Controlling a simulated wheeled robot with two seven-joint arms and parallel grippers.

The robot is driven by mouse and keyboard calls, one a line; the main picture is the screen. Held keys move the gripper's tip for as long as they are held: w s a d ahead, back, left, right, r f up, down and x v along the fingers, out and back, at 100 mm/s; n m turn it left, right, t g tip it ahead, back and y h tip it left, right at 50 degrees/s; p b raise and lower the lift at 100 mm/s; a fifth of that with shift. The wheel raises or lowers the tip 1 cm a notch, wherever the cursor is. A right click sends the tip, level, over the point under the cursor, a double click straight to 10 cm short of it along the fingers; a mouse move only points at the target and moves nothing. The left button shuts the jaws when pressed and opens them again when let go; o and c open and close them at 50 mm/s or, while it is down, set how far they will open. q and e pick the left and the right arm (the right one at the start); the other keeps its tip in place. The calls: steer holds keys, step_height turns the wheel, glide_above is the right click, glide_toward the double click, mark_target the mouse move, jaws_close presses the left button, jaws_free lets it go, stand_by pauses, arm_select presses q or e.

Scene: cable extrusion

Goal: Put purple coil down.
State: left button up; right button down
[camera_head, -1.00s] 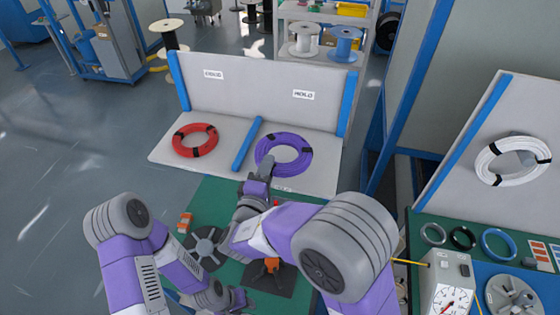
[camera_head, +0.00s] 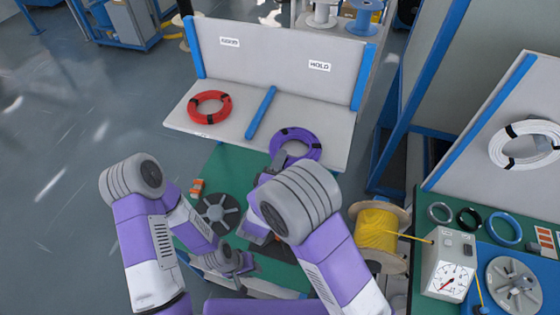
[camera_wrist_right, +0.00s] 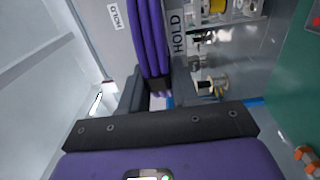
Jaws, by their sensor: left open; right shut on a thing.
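The purple coil (camera_head: 290,132) with black ties is in the right compartment of the sorting stand, under the HOLD label. My right gripper (camera_head: 287,163) is at the coil's near edge, largely hidden behind my right arm. In the right wrist view, the purple coil (camera_wrist_right: 152,40) passes between the fingers of my right gripper (camera_wrist_right: 157,90), which is shut on its strands by a black tie. I cannot tell if the coil's whole underside touches the board. My left gripper (camera_head: 245,264) is open and empty, low over the green table.
A red coil (camera_head: 197,104) lies in the left compartment, past a blue divider (camera_head: 260,113). The green table (camera_head: 232,163) holds a grey spoked disc (camera_head: 217,213) and an orange item (camera_head: 197,187). A yellow spool (camera_head: 379,233) stands right of my right arm.

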steer(key=shift+f, duration=0.1)
steer(key=c, duration=0.8)
jaws_free()
